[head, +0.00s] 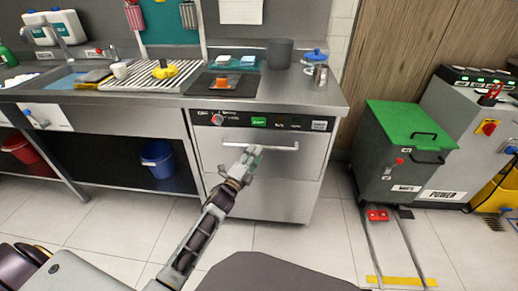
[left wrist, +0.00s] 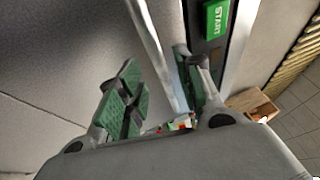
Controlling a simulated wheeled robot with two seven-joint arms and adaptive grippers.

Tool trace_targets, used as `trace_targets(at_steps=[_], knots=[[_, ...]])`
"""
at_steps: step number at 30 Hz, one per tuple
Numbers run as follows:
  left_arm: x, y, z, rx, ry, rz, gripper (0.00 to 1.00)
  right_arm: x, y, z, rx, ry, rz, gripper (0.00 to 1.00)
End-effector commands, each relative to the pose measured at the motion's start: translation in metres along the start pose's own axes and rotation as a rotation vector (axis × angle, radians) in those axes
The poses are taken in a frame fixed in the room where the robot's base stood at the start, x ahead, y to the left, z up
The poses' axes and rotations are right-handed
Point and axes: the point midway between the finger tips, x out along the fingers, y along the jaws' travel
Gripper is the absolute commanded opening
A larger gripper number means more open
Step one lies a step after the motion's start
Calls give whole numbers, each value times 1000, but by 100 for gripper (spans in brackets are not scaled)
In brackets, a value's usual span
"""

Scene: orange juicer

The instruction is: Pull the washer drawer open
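The washer (head: 259,185) is a steel unit under the right end of the counter. Its drawer front sits flush and looks closed. A pale bar handle (head: 282,147) runs across the top of the front, below the control panel (head: 262,121). In the left wrist view, the handle (left wrist: 155,45) passes between the spread green-padded fingers of my left gripper (left wrist: 158,82). The left finger is clear of the bar; the right finger is close to it, and contact cannot be told. My right gripper is not in view.
The counter above holds a drying rack (head: 153,77), a dark pot (head: 279,53) and a sink at the left. A blue bucket (head: 157,160) stands under the counter. A grey bin with a green lid (head: 411,124) stands to the right. The tiled floor before the washer is clear.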

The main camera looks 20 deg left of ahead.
Motion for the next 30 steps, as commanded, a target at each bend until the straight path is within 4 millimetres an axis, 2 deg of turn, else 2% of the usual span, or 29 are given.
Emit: trace_targets(at_steps=[15, 30], knots=[[39, 1, 0, 1, 0, 0, 35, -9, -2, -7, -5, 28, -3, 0], [45, 0, 0, 1, 0, 1, 35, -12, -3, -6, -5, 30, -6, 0]])
